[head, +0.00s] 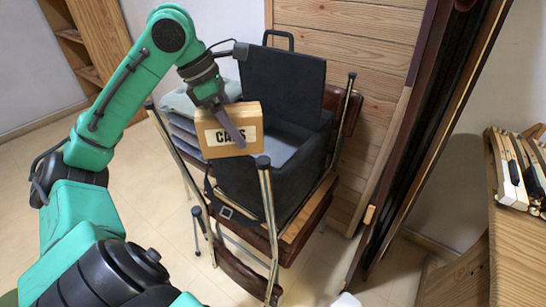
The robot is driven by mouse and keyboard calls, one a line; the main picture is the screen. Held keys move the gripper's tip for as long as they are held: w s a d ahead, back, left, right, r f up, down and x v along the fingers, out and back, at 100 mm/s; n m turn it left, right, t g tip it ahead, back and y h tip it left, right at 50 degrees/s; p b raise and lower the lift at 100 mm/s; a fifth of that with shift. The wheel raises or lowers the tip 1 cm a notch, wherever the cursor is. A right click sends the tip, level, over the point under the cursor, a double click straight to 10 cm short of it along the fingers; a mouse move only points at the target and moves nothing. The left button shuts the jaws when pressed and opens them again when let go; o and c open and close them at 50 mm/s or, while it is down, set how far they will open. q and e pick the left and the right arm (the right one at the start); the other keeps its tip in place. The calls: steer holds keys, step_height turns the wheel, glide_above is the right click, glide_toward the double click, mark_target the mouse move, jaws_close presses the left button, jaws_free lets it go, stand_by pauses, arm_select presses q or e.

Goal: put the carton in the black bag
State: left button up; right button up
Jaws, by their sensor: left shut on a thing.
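The carton (216,144) is a tan box with a white label with dark letters, partly covered by a finger. My left gripper (232,128) is shut on it from above and holds it in the air, in front of the left part of the bag's opening in the picture. The black bag (256,184) is a box-shaped case standing on a chair. Its lid (282,82) is raised and leans back, with a handle on top. A grey inside surface shows; the rest of the inside is hidden by the carton and walls. My right gripper is not in view.
The chair (292,235) has metal legs and posts rising around the bag. Grey folded things (180,102) lie to the left of the bag. A wood-plank wall (372,50) stands behind. Piano keys (520,165) rest on a wooden bench (505,262) at the right.

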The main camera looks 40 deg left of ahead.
mark_target(258, 105)
arm_select(q)
steer(key=shift+w+a+r+p, duration=0.1)
steer(key=shift+w+r+p, duration=0.3)
steer(key=shift+w, duration=0.2)
steer(key=w+p, duration=0.1)
steer(key=p, duration=0.1)
steer(key=w+r+p, duration=0.1)
steer(key=p, duration=0.1)
steer(key=shift+w+p, duration=0.35)
steer(key=w+p, duration=0.3)
steer(key=p, duration=0.2)
steer(key=shift+w, duration=0.3)
steer(key=w+f+p, duration=0.1)
steer(key=w+p, duration=0.1)
steer(key=w, duration=0.5)
steer(key=f, duration=0.6)
steer(key=f+b, duration=0.1)
steer(key=f, duration=0.5)
steer(key=s+f+b, duration=0.1)
steer(key=f, duration=0.5)
steer(key=shift+a+f, duration=0.1)
steer(key=shift+f, duration=0.3)
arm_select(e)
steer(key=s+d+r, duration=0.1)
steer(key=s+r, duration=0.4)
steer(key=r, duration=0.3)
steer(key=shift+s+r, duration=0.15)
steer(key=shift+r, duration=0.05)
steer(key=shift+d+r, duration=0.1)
